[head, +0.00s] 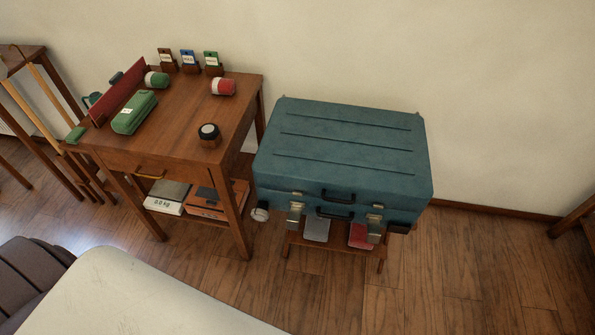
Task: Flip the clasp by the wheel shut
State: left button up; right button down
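A closed-looking teal suitcase (345,150) lies flat on a low wooden stand, its front edge towards me. A pale round wheel (260,213) shows at its front left corner. The clasp by the wheel (295,214) is a metal plate at the left of the front side; it appears to hang down, apart from the small metal catch (297,194) above it. A second clasp (375,232) at the right of the front also appears to hang down. Two dark handles, an upper one (338,195) and a lower one (335,213), lie between the clasps. Neither of my grippers is in view.
The stand's lower shelf holds a grey item (316,229) and a red item (360,236). A wooden table (185,110) with small containers stands close left of the suitcase. A wall is behind. The floor (460,270) is clear at front right.

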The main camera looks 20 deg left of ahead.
aim_at(295, 217)
jog(key=l+u, duration=0.75)
jog(key=k+l+u, duration=0.1)
jog(key=u, duration=0.3)
jog(key=l, duration=0.1)
